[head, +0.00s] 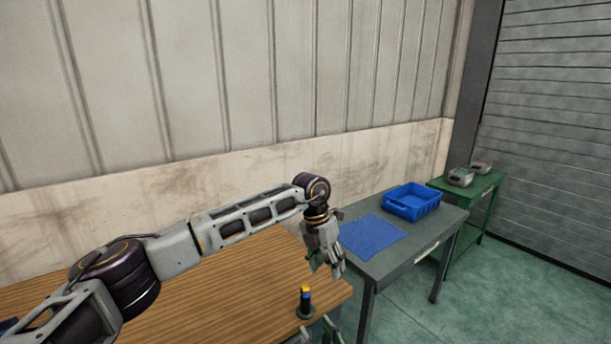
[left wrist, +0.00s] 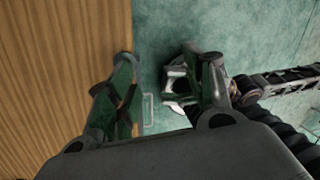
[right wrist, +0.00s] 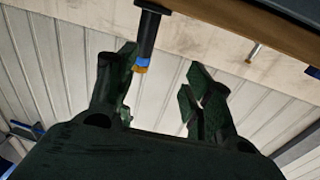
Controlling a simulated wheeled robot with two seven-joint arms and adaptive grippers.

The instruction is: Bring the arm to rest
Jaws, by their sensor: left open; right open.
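My left gripper (head: 325,262) hangs fingers down by the right end of the wooden table (head: 215,295). In the left wrist view its fingers (left wrist: 168,58) are spread with nothing between them; the table edge and green floor lie below. My right gripper (head: 318,332) shows only in part at the bottom of the head view, close to a short black post (head: 305,305) with a blue and yellow top. In the right wrist view its fingers (right wrist: 160,72) are open. The post (right wrist: 147,40) appears there upside down, nearer the left finger; I cannot tell whether they touch.
A grey table (head: 398,246) to the right bears a blue mat (head: 371,237) and a blue tray (head: 412,203). A green table (head: 484,197) behind it bears two grey containers. A wall runs behind the tables. Green floor (head: 500,295) is clear at the front right.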

